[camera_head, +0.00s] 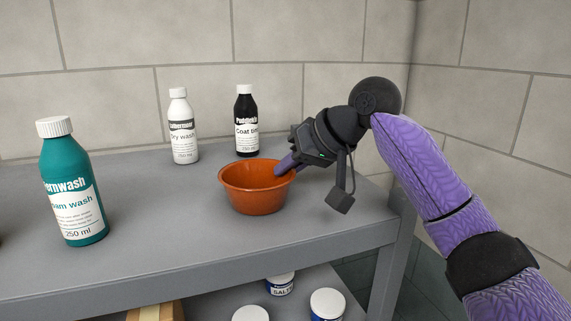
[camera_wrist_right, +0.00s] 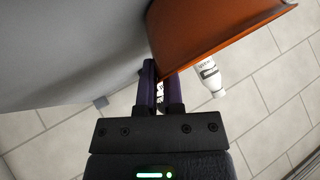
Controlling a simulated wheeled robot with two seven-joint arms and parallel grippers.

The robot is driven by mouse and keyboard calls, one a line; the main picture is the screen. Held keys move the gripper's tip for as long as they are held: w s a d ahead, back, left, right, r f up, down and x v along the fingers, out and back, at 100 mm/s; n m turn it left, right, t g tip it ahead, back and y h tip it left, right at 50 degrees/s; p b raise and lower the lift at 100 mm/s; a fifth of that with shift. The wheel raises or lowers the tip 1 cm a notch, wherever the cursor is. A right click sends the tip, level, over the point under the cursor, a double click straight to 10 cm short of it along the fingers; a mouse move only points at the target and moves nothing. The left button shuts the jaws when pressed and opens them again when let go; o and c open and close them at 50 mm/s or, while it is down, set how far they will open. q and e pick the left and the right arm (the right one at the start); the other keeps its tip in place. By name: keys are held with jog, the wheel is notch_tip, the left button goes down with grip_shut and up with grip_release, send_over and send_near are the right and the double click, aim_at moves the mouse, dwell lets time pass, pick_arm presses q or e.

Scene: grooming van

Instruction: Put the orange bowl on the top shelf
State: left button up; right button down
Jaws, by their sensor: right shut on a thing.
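The orange bowl (camera_head: 254,196) is upright at the top shelf (camera_head: 200,245), near its right end. I cannot tell for sure whether its base touches the shelf. My right gripper (camera_head: 287,166) comes in from the right and is shut on the bowl's right rim. In the right wrist view the bowl (camera_wrist_right: 205,40) fills the upper middle, with its wall between the fingers (camera_wrist_right: 160,85). My left gripper is not in view.
A teal bottle (camera_head: 72,190) stands at the left of the shelf. A white bottle (camera_head: 183,130) and a black bottle (camera_head: 245,125) stand behind the bowl. White-lidded jars (camera_head: 327,303) and a cardboard-coloured item (camera_head: 155,311) sit on the level below. Tiled walls (camera_head: 330,40) close off the back.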

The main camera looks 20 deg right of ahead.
jog(key=shift+f, duration=0.1)
jog(key=c, duration=0.8)
grip_release()
jog(key=shift+o, duration=0.2)
jog(key=b+v, duration=0.3)
jog(key=v, duration=0.9)
jog(key=shift+r, duration=0.2)
